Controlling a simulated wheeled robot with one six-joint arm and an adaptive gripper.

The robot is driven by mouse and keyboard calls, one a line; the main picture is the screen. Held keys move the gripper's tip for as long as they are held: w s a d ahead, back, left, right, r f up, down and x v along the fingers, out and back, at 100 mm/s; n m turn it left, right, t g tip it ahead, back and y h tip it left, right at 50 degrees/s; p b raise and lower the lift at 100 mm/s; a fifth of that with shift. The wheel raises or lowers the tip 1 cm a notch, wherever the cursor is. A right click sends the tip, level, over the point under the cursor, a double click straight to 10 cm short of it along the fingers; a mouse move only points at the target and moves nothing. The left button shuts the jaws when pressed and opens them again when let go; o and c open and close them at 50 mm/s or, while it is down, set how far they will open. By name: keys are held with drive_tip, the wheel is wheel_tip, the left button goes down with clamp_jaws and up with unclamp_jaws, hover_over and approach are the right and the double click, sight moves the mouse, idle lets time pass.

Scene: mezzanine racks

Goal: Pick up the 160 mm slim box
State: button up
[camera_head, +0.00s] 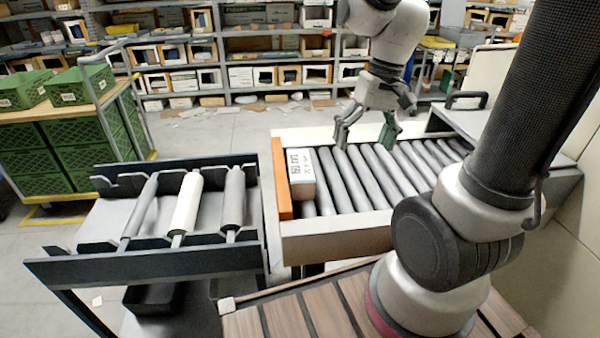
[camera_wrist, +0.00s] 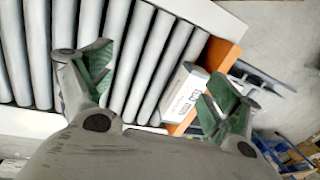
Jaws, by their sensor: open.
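The slim box (camera_head: 301,174) is white with dark print on its top and brown cardboard sides. It lies at the left end of the roller conveyor, beside the orange end stop. In the wrist view the box (camera_wrist: 184,92) shows beyond my gripper, nearer the right finger, which hides part of the space beside it. My gripper (camera_head: 365,135) is open and empty above the rollers, to the right of the box and apart from it. Its green-padded fingers (camera_wrist: 160,85) are spread wide in the wrist view.
The conveyor's rollers (camera_head: 375,165) are bare to the right of the box. An orange stop (camera_head: 281,178) closes the left end. A dark rack with loose rollers (camera_head: 187,203) stands to the left. Green crates (camera_head: 82,85) sit on a cart at far left, and shelves line the back.

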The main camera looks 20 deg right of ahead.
drive_tip(key=m+y, duration=0.1)
drive_tip(key=y, duration=0.1)
approach(304, 163)
drive_tip(key=s+d+f, duration=0.1)
drive_tip(key=s+f, duration=0.3)
drive_tip(key=w+a+r+t, duration=0.1)
drive_tip(key=w+a, duration=0.1)
drive_tip(key=w, duration=0.1)
drive_tip(key=shift+y, duration=0.4)
drive_tip(key=x, duration=0.7)
drive_tip(key=shift+w+f, duration=0.2)
drive_tip(key=shift+c, duration=0.5)
drive_tip(key=c, duration=1.3)
